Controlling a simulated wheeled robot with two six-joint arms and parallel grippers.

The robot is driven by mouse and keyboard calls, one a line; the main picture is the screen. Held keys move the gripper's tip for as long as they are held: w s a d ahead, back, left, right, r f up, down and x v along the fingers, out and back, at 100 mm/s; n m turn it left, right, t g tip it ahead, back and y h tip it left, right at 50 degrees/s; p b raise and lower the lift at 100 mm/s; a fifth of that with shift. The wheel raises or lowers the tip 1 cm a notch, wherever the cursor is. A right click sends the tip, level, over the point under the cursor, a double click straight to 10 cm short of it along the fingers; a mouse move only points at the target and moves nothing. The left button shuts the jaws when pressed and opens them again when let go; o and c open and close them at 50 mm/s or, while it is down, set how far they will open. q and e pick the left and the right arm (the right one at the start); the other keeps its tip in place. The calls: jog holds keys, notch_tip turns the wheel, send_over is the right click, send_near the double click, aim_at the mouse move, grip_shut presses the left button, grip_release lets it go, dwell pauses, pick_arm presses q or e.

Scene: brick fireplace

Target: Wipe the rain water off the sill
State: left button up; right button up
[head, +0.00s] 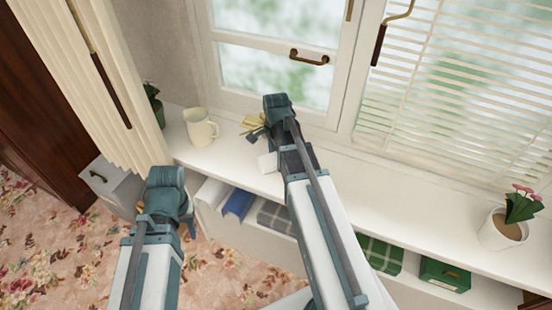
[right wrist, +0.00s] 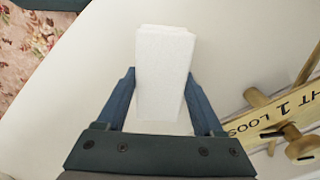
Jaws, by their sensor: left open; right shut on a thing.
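The white sill (head: 400,185) runs under the window from the mug at left to the flower pot at right. I cannot make out any water on it. My right gripper (head: 264,146) is over the left part of the sill. In the right wrist view the gripper (right wrist: 161,100) is shut on a white sponge-like block (right wrist: 165,50), with a finger on each side. The block also shows in the head view (head: 267,163); I cannot tell whether it touches the sill. My left gripper (head: 168,212) is open, low in front of the sill's left end, its fingers mostly hidden.
A wooden piece with lettering and pegs (right wrist: 285,120) lies beside the right gripper. A cream mug (head: 201,128) and a plant (head: 154,103) stand at left, a potted flower (head: 503,228) at right. The sill's middle is clear.

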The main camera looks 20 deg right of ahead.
jog(key=shift+r+p, duration=2.2)
jog(key=shift+r, duration=0.35)
notch_tip(320, 180, up, 3)
jog(key=p, duration=0.3)
